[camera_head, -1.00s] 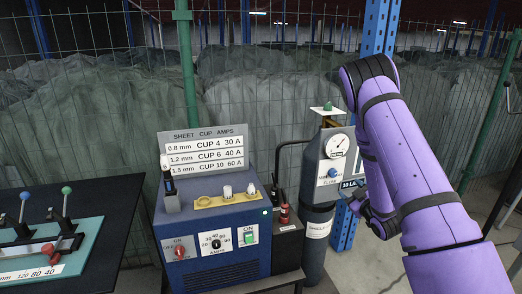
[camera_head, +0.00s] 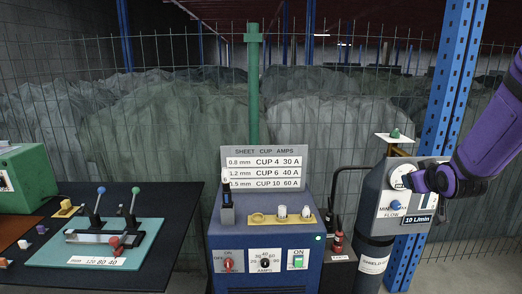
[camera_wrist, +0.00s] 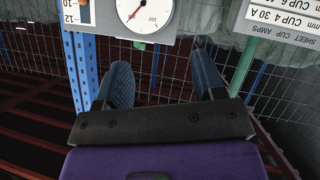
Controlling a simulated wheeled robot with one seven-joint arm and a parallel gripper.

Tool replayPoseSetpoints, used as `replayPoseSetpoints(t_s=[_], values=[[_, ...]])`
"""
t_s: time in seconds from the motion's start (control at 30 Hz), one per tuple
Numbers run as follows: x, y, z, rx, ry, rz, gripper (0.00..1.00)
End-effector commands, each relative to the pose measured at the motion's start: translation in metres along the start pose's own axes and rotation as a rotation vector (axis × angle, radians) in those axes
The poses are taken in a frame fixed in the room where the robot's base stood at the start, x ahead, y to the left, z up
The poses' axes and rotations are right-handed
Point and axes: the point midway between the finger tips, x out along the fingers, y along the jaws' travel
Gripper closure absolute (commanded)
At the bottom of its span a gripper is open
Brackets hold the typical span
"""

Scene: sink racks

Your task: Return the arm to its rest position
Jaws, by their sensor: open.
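My purple arm comes in from the right edge of the head view. My gripper (camera_head: 425,181) is at the front of the grey flow panel, overlapping part of its gauge in that view. In the wrist view my gripper (camera_wrist: 166,80) shows two dark, ribbed fingers spread wide apart with nothing between them. Beyond the fingers are the round white gauge (camera_wrist: 145,12) and the wire fence. The gauge also shows in the head view (camera_head: 400,176), partly covered by the gripper. I cannot tell whether the gripper touches the panel.
A blue welder box (camera_head: 240,245) with knobs and cups stands in the middle, below a cup-amps sign (camera_head: 264,170). A dark table (camera_head: 160,200) at left holds a teal lever plate (camera_head: 115,243). A grey cylinder (camera_head: 370,275) stands under the flow panel. A blue post (camera_head: 452,80) and wire fence stand behind.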

Motion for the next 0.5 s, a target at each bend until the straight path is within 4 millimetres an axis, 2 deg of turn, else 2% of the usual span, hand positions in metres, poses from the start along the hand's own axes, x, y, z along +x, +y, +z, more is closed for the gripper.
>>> replayPoseSetpoints(t_s=[0.03,0.2,0.5], values=[[-0.015,-0.002,-0.009,0.018,-0.018,-0.008,0.37],[-0.063,-0.012,-0.023,0.074,-0.114,-0.043,0.37],[-0.160,-0.035,-0.031,0.151,-0.287,-0.117,0.37]])
